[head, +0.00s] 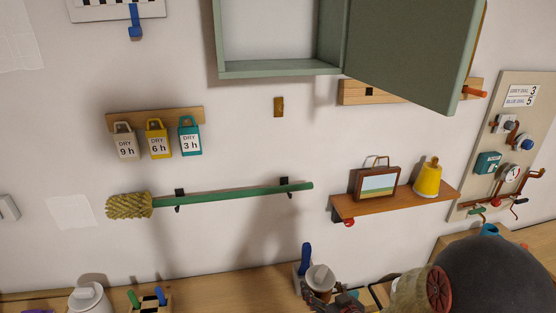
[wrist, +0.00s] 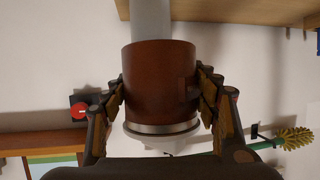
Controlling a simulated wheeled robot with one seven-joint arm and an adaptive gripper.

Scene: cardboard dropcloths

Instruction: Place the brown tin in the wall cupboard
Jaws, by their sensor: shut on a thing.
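The brown tin (wrist: 158,75) is held between the two fingers of my gripper (wrist: 161,88) in the wrist view, with a pale metal band at its lower end there. In the head view my gripper (head: 334,298) is low, right of centre, over the bench; a pale round top beside it seems to be the tin's, the rest being hidden. The green wall cupboard (head: 278,68) is at the top of the head view, well above my gripper. Its door (head: 412,50) stands open to the right. The visible part of its inside is empty; its top is cut off.
A wooden shelf (head: 395,205) with a framed picture (head: 375,183) and yellow bell (head: 428,179) juts out right of my gripper. A green-handled brush (head: 230,194) hangs on the wall. The bench (head: 225,290) holds a white jar (head: 88,298).

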